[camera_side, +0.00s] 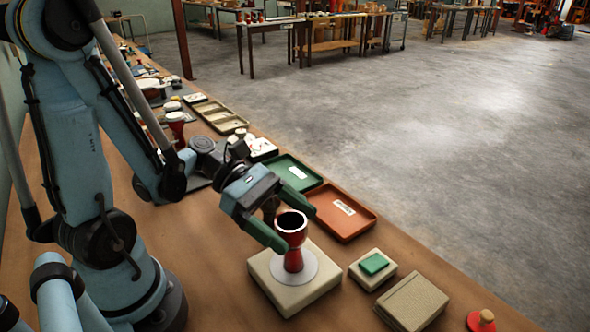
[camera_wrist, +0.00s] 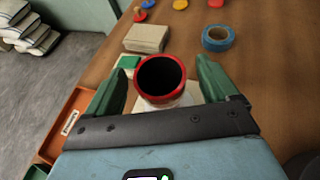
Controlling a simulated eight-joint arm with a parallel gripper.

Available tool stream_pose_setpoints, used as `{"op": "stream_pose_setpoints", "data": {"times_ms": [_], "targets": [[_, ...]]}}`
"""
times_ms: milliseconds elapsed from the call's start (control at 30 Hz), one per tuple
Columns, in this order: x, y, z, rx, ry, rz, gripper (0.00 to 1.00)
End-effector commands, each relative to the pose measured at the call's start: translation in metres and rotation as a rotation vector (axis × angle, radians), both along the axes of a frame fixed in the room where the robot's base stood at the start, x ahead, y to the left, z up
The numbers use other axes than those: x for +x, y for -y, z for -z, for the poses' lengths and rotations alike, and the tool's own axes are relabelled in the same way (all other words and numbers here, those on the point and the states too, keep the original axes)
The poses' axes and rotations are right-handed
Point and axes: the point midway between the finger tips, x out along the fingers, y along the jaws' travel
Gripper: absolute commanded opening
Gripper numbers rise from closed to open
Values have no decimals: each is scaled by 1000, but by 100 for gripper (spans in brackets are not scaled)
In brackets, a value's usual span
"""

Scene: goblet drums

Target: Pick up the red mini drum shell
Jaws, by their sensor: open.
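The red mini drum shell (camera_side: 293,262) is a goblet shape with a dark open top. It stands upright on a pale round disc (camera_side: 308,272) on a beige block (camera_side: 283,294). In the wrist view I look down into the drum shell (camera_wrist: 160,101), with its red rim around a dark hollow. My gripper (camera_side: 298,230) has green fingers and is open, with one finger on either side of the shell's upper part. In the wrist view the shell sits between the spread fingers of my gripper (camera_wrist: 161,70), with a gap visible on each side.
An orange tray (camera_side: 341,227) and a green tray (camera_side: 293,175) lie behind the block. A small block with a green top (camera_side: 373,264), a beige box (camera_side: 412,303) and a red knobbed piece (camera_side: 481,321) lie to the right. Blue tape (camera_wrist: 219,38) shows in the wrist view.

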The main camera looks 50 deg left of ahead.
Motion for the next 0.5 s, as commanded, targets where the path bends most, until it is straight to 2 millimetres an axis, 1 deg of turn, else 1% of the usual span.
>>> {"op": "stream_pose_setpoints", "data": {"times_ms": [100,200,433,467,500], "targets": [[3,9,4,0,0,3,87],[5,13,5,0,0,1,87],[5,13,5,0,0,0,87],[5,13,5,0,0,0,85],[5,13,5,0,0,0,79]]}}
